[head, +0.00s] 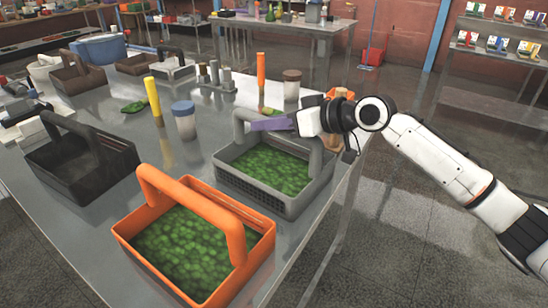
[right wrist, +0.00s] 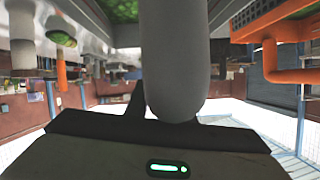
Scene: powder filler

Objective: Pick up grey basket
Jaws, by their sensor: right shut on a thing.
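The grey basket (head: 291,208) holds green contents and stands at the right edge of the metal table in the head view. Its thick grey handle (right wrist: 175,60) fills the upper middle of the right wrist view. My right gripper (head: 290,123) reaches in from the right and is shut on the top of this handle. In the right wrist view its dark fingers (right wrist: 165,115) lie at either side of the handle. The basket looks upright and level; I cannot tell whether its base touches the table. My left gripper is not in view.
An orange basket (head: 262,250) with green contents stands close in front of the grey one. A black basket (head: 105,170) is at the left. A blue-lidded jar (head: 185,125), a yellow tube (head: 153,98) and an orange tube (head: 261,70) stand behind. Bare tabletop (head: 70,235) shows at front left.

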